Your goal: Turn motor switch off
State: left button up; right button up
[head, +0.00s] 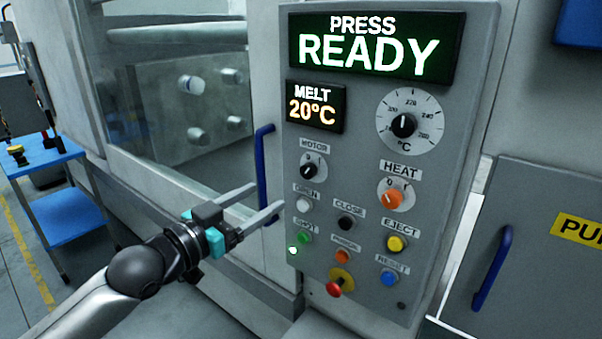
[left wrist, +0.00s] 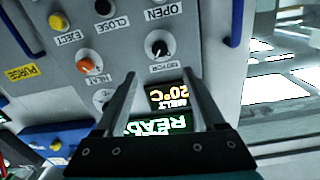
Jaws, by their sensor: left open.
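The motor switch (head: 311,169) is a black rotary knob on a pale dial under the MOTOR label, at the left of the grey control panel (head: 360,185). Its white mark seems to point to the upper right, though it is small. My left gripper (head: 269,195) is open and empty, its fingers pointing at the panel from the lower left of the knob. In the left wrist view the panel appears upside down, and the motor switch (left wrist: 158,46) shows just beyond the two fingertips (left wrist: 159,74), apart from them. My right gripper is not in view.
The orange heat knob (head: 391,198) is right of the motor switch. The white OPEN button (head: 304,205) and black CLOSE button (head: 346,222) are below it. A blue handle (head: 265,175) stands left of the panel, close to my left gripper. A red emergency button (head: 337,287) projects lower down.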

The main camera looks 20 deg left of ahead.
aim_at(305, 172)
pick_arm(q)
jog(key=p+x, duration=0.1)
jog(key=x, duration=1.1)
jog(key=shift+w, duration=0.1)
jog(key=shift+c, duration=0.3)
grip_shut()
